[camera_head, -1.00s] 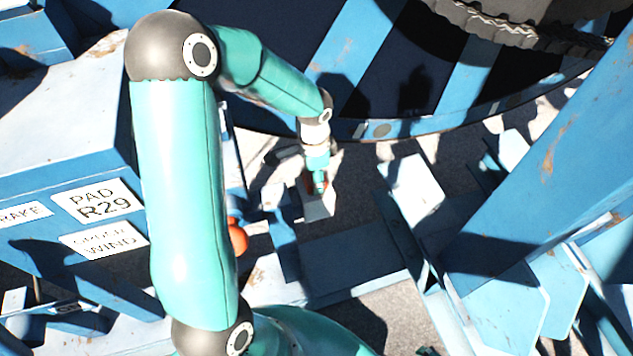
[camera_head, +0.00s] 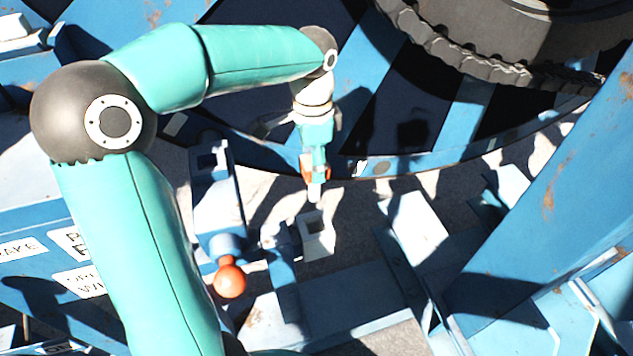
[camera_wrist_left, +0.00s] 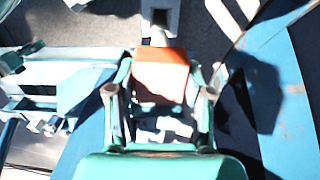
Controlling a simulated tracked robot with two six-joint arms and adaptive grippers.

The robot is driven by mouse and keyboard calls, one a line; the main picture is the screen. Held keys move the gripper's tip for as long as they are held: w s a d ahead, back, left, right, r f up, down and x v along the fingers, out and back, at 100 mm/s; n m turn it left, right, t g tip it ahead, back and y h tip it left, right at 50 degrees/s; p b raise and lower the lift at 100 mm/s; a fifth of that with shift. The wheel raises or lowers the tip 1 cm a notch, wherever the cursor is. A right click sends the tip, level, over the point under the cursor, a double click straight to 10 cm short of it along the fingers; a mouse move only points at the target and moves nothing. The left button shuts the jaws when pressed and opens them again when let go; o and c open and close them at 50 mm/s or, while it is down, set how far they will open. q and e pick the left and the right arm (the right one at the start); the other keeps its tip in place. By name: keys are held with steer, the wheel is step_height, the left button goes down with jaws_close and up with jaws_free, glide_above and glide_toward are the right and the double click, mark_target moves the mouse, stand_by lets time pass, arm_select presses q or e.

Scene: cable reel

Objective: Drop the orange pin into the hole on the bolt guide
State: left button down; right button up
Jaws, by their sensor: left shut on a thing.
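My left gripper (camera_head: 315,170) is shut on the orange pin (camera_head: 307,168), whose pale shank (camera_head: 314,191) points down. The bolt guide (camera_head: 319,241) is a small pale block with a dark square hole in its top. In the head view the shank's tip lies just above the guide in the picture, apart from the hole. In the left wrist view the pin's orange block (camera_wrist_left: 160,76) sits between the fingers, and its shank reaches toward the guide (camera_wrist_left: 160,5) at the top edge. The exact height gap cannot be told. My right gripper is not in view.
A lever with an orange ball knob (camera_head: 229,281) stands left of the guide. A blue angled beam (camera_head: 545,190) fills the right side. The large blue reel (camera_head: 355,60) with a dark chain-like rim lies behind. Blue brackets (camera_head: 415,225) stand right of the guide.

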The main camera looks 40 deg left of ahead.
arm_select(q)
steer(key=shift+r, duration=0.65)
steer(key=shift+r, duration=0.1)
steer(key=shift+r+p, duration=0.4)
steer(key=shift+p, duration=0.15)
